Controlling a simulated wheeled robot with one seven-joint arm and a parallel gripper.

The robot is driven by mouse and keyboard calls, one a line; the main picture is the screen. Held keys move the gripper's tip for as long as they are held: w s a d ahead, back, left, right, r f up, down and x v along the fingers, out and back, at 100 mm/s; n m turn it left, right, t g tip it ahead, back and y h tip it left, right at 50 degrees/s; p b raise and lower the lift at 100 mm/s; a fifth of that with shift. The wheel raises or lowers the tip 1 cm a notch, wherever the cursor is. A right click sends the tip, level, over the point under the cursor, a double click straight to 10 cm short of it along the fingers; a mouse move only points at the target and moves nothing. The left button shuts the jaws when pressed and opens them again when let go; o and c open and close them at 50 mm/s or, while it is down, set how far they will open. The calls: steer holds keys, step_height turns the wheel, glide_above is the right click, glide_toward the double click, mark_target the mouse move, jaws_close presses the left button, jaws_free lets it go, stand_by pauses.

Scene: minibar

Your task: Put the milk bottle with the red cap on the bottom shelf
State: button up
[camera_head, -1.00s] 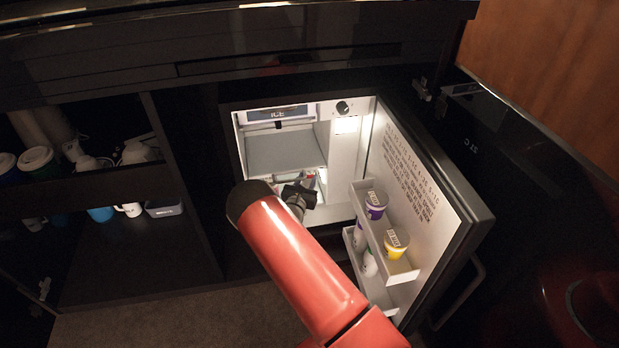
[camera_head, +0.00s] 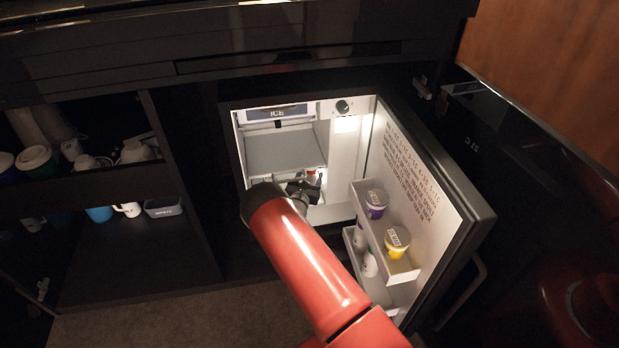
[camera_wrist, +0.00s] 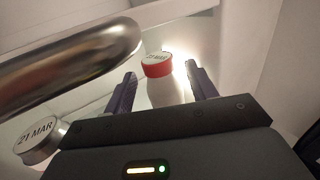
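The milk bottle with the red cap stands inside the open fridge; in the wrist view its cap (camera_wrist: 157,65), marked 21 MAR, and white body (camera_wrist: 168,92) show. In the head view its small red cap (camera_head: 311,173) shows just past my gripper (camera_head: 302,188). In the wrist view my gripper (camera_wrist: 161,74) is open, with one finger on each side of the bottle. The bottle appears between or just beyond the fingertips; contact cannot be told. Its base is hidden. The fridge's white floor (camera_head: 330,213) shows low at the front.
A grey-capped bottle (camera_wrist: 38,140) stands left of my gripper. A thick metal bar (camera_wrist: 70,62) crosses close to the camera. The ice compartment (camera_head: 285,150) is above.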

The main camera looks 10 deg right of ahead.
steer(key=shift+r, duration=0.2)
steer(key=p+v, duration=0.1)
steer(key=v, duration=1.1)
